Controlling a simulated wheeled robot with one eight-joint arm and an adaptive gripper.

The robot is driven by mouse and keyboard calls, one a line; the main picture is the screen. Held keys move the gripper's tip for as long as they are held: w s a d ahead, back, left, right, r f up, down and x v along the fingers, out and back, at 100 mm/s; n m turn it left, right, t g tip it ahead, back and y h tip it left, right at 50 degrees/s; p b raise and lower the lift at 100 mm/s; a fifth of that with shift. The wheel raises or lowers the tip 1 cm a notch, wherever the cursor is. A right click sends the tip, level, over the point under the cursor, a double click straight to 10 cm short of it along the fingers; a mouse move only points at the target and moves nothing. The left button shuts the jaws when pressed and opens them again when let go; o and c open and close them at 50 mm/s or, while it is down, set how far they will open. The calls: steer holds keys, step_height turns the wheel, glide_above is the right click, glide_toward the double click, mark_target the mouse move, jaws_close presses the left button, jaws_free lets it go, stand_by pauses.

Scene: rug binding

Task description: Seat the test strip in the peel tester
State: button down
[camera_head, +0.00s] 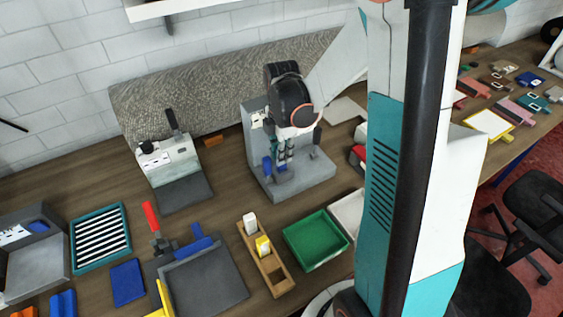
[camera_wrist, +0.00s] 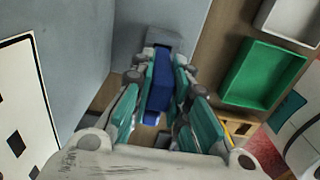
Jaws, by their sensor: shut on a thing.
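The peel tester (camera_head: 317,172) is a grey L-shaped stand with an upright back plate and a flat base, in the middle of the head view. My gripper (camera_head: 283,162) points down over its base, in front of the plate. In the wrist view my gripper (camera_wrist: 165,65) is shut on a blue piece (camera_wrist: 161,85), which looks like the test strip. Blue also shows beside the fingertips in the head view (camera_head: 267,166). The strip's far end lies near a grey block (camera_wrist: 164,40); I cannot tell whether it touches or sits in it.
A green tray (camera_head: 316,262) and a wooden rack (camera_head: 252,262) stand in front of the tester. A grey press-like device (camera_head: 168,160) stands to the left. A rolled rug (camera_head: 215,88) lies behind, along the wall. Free tabletop is narrow around the tester.

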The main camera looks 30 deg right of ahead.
steer(key=shift+f+b, duration=0.4)
steer(key=shift+f, duration=1.35)
steer(key=c, duration=1.5)
jaws_free()
steer(key=shift+f, duration=0.1)
steer(key=shift+c, duration=0.2)
step_height(320, 180, up, 12)
steer(key=p, duration=0.2)
steer(key=shift+p, duration=0.4)
steer(key=shift+a+r, duration=0.1)
steer(key=shift+r, duration=0.1)
